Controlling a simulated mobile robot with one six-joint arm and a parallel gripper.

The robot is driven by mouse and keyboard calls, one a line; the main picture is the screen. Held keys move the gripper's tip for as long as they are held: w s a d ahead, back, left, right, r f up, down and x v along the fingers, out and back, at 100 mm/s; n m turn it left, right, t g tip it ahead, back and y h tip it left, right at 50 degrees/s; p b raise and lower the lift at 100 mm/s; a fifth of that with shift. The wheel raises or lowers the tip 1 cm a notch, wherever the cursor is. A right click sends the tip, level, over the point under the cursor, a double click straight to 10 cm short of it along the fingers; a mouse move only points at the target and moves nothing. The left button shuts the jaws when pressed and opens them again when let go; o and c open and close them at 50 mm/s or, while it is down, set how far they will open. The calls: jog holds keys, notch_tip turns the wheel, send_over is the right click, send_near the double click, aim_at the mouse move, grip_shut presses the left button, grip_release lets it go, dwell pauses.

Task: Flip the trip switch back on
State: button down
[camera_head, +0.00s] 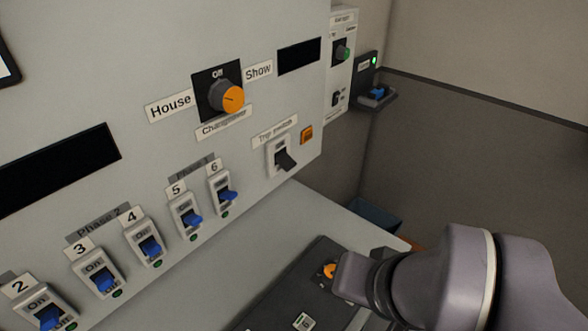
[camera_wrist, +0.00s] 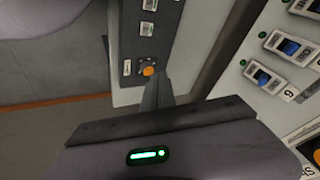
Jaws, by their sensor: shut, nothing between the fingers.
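The trip switch (camera_head: 283,157) is on the lower right of the pale wall panel in the head view, under its "Trip switch" label (camera_head: 275,129). Its dark lever points down and out from the white plate. The switch is not clearly visible in the wrist view.
Several blue-levered breakers (camera_head: 186,216) line the panel's lower edge, left of the trip switch. An orange changeover knob (camera_head: 228,97) sits above. A dark console (camera_head: 290,290) with controls lies below the panel. A small wall box (camera_head: 368,85) with a green light is at right.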

jog(key=a+f+m+g+y, duration=0.3)
jog(key=a+f+g+y, duration=0.1)
jog(key=a+g, duration=0.15)
jog(key=w+a+r+m+t+y, duration=0.1)
jog(key=w+a+m+y, duration=0.3)
jog(key=w+m+y, duration=0.3)
jog(key=w+d+f+m+t, duration=0.4)
jog(key=w+d+m+t, duration=0.7)
jog(key=w, duration=0.4)
jog(key=shift+w+d+m+t+y, duration=0.3)
jog(key=shift+d+m+t, duration=0.05)
jog(key=shift+m+t, duration=0.45)
jog(key=shift+a, duration=0.1)
